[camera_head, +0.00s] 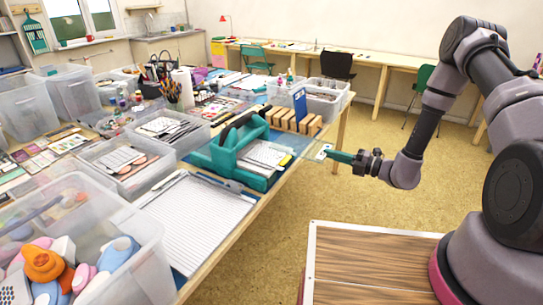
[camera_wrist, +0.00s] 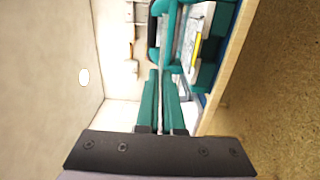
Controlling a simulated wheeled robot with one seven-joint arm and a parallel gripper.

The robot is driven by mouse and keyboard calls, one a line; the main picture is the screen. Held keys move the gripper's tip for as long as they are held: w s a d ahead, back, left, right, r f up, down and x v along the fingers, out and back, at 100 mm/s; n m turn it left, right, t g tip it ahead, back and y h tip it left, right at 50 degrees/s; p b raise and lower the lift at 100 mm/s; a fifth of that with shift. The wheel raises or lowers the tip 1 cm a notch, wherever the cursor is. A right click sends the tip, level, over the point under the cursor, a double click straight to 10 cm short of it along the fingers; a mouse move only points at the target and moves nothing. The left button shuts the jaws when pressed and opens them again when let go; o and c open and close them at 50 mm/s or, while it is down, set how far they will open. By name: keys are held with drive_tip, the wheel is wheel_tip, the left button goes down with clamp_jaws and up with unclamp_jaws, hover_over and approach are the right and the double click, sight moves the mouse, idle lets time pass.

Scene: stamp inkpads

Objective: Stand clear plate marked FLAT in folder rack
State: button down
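A clear plate with a small white label (camera_head: 321,152) sticks out past the table's right edge. Its lettering is too small to read. My gripper (camera_head: 330,154) has teal fingers pointing left, level with the plate's outer end. In the wrist view the fingers of my gripper (camera_wrist: 160,73) are close together with a narrow gap between them. I cannot tell whether the plate's edge is between them or whether they touch it. The wooden folder rack (camera_head: 288,122) has several slots and stands on the table behind the plate. An upright blue panel (camera_head: 300,107) shows at it.
A teal press-like frame (camera_head: 240,150) stands left of the plate, with a small tray. Clear bins (camera_head: 322,97) stand behind the rack. A white lined board (camera_head: 195,220) lies nearer. Open floor (camera_head: 350,195) lies right of the table.

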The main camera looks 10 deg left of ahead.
drive_tip(key=r+v, duration=0.1)
drive_tip(key=v, duration=0.7)
drive_tip(key=shift+d+r, duration=0.2)
drive_tip(key=shift+d, duration=0.15)
